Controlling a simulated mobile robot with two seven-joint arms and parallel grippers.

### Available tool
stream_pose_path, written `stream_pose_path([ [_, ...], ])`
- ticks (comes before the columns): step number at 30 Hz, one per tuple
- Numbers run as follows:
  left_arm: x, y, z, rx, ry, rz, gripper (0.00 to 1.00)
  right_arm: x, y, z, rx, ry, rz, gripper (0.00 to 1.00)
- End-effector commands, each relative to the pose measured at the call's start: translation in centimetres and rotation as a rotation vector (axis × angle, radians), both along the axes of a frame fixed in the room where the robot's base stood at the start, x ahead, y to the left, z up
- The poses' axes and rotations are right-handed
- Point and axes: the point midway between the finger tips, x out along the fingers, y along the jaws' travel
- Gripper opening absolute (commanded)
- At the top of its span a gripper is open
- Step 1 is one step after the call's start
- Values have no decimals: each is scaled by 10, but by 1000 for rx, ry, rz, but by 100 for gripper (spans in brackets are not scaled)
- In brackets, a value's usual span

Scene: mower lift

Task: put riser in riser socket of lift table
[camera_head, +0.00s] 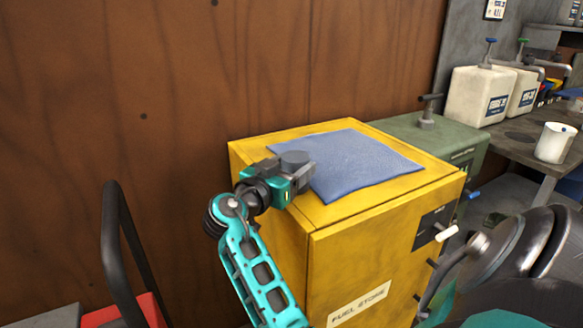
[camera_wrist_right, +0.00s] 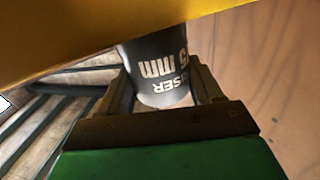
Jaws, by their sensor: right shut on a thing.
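The wrist view shows the riser (camera_wrist_right: 158,70) between the two fingers, with white lettering that reads partly as "mm". The yellow cabinet's edge hides part of it there. I cannot tell whether the riser touches the cloth. I cannot make out the lift table or its riser socket in these views.
The yellow fuel cabinet (camera_head: 345,245) carries the blue cloth (camera_head: 355,165). A green cabinet (camera_head: 455,140) with a clamp-like fitting stands behind it. White cans (camera_head: 478,95) and a white cup (camera_head: 554,143) are on the right bench. A black handle (camera_head: 112,235) rises at left.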

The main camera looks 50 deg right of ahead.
Motion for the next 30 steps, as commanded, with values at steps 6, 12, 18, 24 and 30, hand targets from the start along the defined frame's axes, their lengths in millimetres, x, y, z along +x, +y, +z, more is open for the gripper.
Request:
stream_pose_path([
  [6,0,0,-8,-1,3,0,0,0,0,-5,0,-1,0,25],
  [12,-1,-3,-14,-7,11,-5,0,0,0,-13,4,3,-1,25],
  [18,1,-5,-7,-10,3,-8,0,0,0,-11,4,4,-1,82],
  [24,2,-5,-5,-11,-2,-8,0,0,0,-10,3,2,-1,91],
  [30,2,-5,-4,-10,-2,-8,0,0,0,-8,1,1,0,91],
])
